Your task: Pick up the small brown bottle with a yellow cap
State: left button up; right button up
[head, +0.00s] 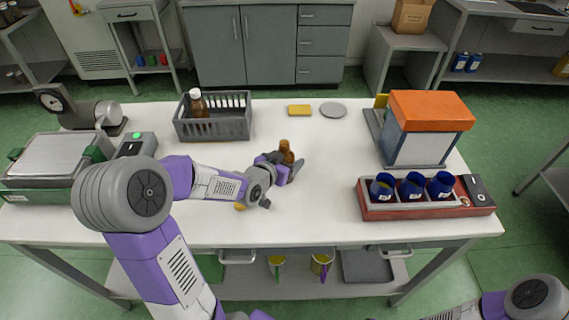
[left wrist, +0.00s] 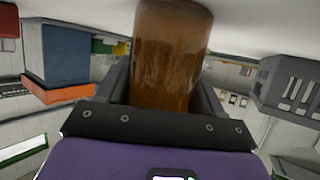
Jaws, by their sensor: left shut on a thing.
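A small brown bottle (head: 286,153) is at the middle of the white table, between the fingers of my left gripper (head: 284,163). Its top looks brownish orange in the head view; I cannot clearly make out a yellow cap. In the left wrist view the brown bottle (left wrist: 172,55) fills the space between the fingers, and its cap is out of that picture. My left gripper is shut on it. Whether the bottle touches the table is hard to tell. My right gripper is not in view.
A grey crate (head: 213,127) holds another brown bottle with a white cap (head: 197,103). A yellow block (head: 299,110) and grey disc (head: 333,110) lie behind. At right are an orange-topped machine (head: 428,113) and a red rack (head: 410,209) of blue cups. A yellow thing (head: 239,206) is partly hidden under my arm.

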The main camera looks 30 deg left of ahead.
pick_arm(q)
jog(key=shift+r, duration=0.2)
jog(key=shift+r+p, duration=2.05)
jog(key=shift+r, duration=2.75)
